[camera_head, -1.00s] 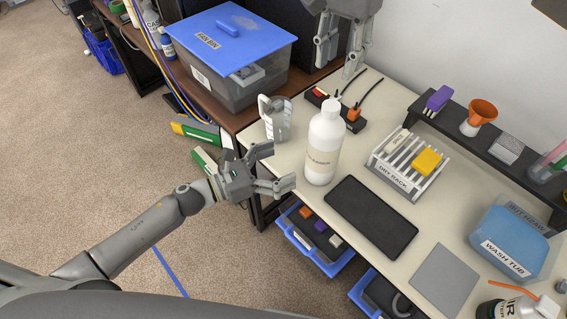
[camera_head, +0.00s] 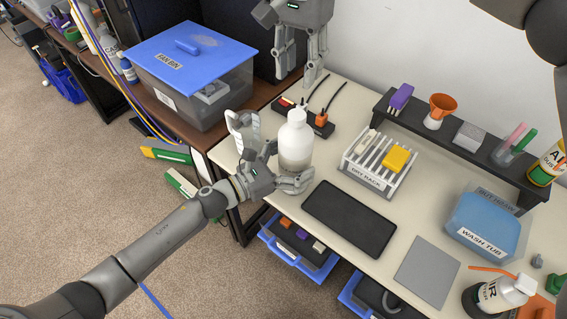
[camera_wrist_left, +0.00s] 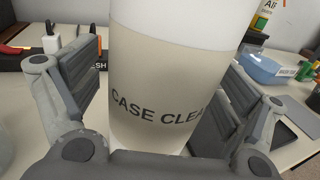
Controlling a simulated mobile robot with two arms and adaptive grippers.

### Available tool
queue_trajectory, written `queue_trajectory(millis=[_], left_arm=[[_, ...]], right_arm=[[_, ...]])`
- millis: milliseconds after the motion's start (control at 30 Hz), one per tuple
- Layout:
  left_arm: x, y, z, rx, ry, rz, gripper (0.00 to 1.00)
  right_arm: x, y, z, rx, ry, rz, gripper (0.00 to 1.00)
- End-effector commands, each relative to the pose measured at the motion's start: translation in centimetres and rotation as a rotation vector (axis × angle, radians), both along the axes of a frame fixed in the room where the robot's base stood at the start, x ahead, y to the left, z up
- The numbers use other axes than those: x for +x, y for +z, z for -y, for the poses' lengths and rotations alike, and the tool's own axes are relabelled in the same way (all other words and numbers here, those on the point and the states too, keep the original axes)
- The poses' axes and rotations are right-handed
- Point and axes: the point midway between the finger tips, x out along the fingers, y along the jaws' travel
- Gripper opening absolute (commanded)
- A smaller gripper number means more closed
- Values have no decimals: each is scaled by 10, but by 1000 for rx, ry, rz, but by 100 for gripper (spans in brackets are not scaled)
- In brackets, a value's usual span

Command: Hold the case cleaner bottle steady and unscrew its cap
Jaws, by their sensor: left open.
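The case cleaner bottle (camera_head: 295,145) is white with a beige label and stands upright on the table, its white cap (camera_head: 297,116) on top. My left gripper (camera_head: 287,169) is open around the bottle's body, with one finger on each side. In the left wrist view the bottle (camera_wrist_left: 160,75) fills the space between the fingers, its label reading "CASE CLEA"; I cannot tell whether the pads touch it. My right gripper (camera_head: 301,75) hangs above and behind the bottle, pointing down, apart from the cap. Its fingers are seen partly from the side.
A clear measuring jug (camera_head: 243,130) stands just left of the bottle. A power strip (camera_head: 306,115) with cables lies behind it. A drying rack (camera_head: 376,170), a black mat (camera_head: 349,219) and a wash tub (camera_head: 484,226) are to the right. A blue-lidded fan bin (camera_head: 190,70) sits at the left.

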Motion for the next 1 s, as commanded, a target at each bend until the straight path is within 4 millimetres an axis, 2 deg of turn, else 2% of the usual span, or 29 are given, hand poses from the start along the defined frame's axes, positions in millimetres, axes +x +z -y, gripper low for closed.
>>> queue_trajectory(millis=[300,767,800,1000], left_arm=[[1,0,2,1,0,-1,94],[1,0,2,1,0,-1,36],[1,0,2,1,0,-1,65],[1,0,2,1,0,-1,40]], right_arm=[[0,0,0,0,0,0,36],[0,0,0,0,0,0,36],[0,0,0,0,0,0,36],[0,0,0,0,0,0,36]])
